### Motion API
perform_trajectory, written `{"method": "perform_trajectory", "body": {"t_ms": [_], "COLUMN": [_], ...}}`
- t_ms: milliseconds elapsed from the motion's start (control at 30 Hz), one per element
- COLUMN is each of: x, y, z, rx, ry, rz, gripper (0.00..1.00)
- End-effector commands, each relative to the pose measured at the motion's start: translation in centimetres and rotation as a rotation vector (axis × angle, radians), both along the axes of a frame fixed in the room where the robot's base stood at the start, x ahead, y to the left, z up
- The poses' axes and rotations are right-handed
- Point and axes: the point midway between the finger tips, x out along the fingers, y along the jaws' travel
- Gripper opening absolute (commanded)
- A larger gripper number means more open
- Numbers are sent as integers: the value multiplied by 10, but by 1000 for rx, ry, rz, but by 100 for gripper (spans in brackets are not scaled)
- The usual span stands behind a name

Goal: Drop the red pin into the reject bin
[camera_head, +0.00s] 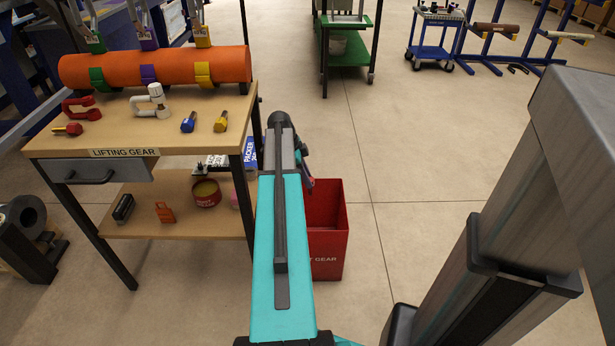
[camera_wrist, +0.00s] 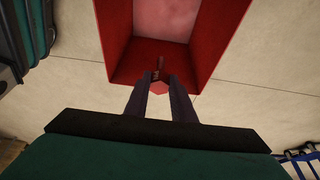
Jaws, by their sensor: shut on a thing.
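My gripper (camera_wrist: 157,82) is shut on a red pin. The pin's red head (camera_wrist: 159,88) sits between the fingertips in the wrist view, and its thin dark shaft points away from me. The red reject bin (camera_head: 329,255) stands on the floor right of the workbench, partly hidden behind my arm. In the wrist view the bin (camera_wrist: 116,55) is open beyond the fingertips, with the pin over its near side. Its visible floor looks empty. Another red-headed pin (camera_head: 68,129) lies on the bench top at the left.
The lifting gear bench (camera_head: 130,143) holds a red shackle (camera_head: 80,108), a white shackle (camera_head: 150,101), a blue pin (camera_head: 188,123) and a yellow pin (camera_head: 220,122). An orange pipe (camera_head: 115,70) lies behind them. The floor right of the bin is clear.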

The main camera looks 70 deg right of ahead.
Motion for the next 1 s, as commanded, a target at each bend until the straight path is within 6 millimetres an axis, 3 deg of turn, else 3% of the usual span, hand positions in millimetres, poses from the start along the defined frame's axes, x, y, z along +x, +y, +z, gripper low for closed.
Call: {"method": "perform_trajectory", "body": {"t_ms": [1000], "x": [-1], "y": [-1], "z": [-83], "rx": [0], "ry": [0], "rz": [-2], "gripper": [0]}}
